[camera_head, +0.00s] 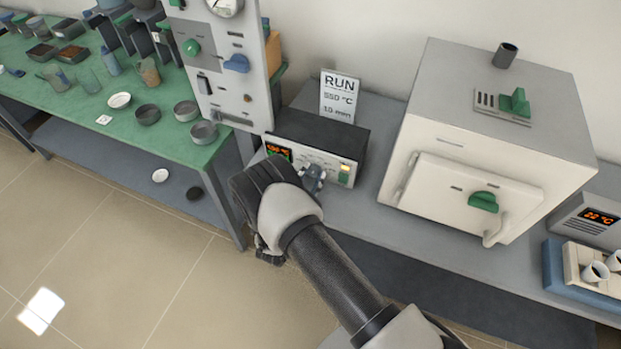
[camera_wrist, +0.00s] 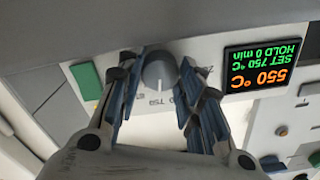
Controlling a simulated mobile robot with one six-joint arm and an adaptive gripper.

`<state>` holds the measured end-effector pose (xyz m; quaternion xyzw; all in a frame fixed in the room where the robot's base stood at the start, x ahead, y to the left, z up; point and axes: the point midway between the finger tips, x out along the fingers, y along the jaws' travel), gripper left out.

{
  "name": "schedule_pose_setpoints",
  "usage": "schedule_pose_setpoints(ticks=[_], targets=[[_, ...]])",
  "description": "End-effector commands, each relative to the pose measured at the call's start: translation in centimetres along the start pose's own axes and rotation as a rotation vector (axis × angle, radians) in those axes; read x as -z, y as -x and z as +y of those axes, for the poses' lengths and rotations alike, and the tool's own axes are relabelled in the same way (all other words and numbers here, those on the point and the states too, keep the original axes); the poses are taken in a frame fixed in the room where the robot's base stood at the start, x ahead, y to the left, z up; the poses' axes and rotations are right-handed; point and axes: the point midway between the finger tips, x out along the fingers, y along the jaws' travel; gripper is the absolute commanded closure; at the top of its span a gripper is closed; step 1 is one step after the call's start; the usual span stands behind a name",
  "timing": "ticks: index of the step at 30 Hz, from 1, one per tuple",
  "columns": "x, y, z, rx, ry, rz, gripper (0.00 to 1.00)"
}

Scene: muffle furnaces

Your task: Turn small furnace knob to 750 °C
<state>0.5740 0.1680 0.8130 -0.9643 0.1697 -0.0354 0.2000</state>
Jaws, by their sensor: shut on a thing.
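The grey control knob (camera_wrist: 160,73) is on the pale front panel of a controller box (camera_head: 318,137). My gripper (camera_wrist: 163,78) is shut on the knob in the wrist view, with a blue-padded finger on each side. In the head view my gripper (camera_head: 313,177) is at the box's front panel and hides the knob. The display (camera_wrist: 262,67) appears upside down in the wrist view. It reads 550 °C in orange, with SET 750 °C and HOLD 0 min in green.
A sign (camera_head: 340,97) behind the box reads RUN, 550 °C, 10 min. A white furnace (camera_head: 490,140) with a closed door stands to the right. A tall grey panel (camera_head: 222,65) stands close on the left. A green button (camera_wrist: 90,81) is near my fingers.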

Motion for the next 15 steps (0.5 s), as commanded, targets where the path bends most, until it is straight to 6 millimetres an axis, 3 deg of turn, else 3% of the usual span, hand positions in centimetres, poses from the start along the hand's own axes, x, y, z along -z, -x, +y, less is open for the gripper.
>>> schedule_pose_setpoints(ticks=[15], targets=[[-0.02,0.01,0.03,-0.001,-0.050,-0.001,0.90]])
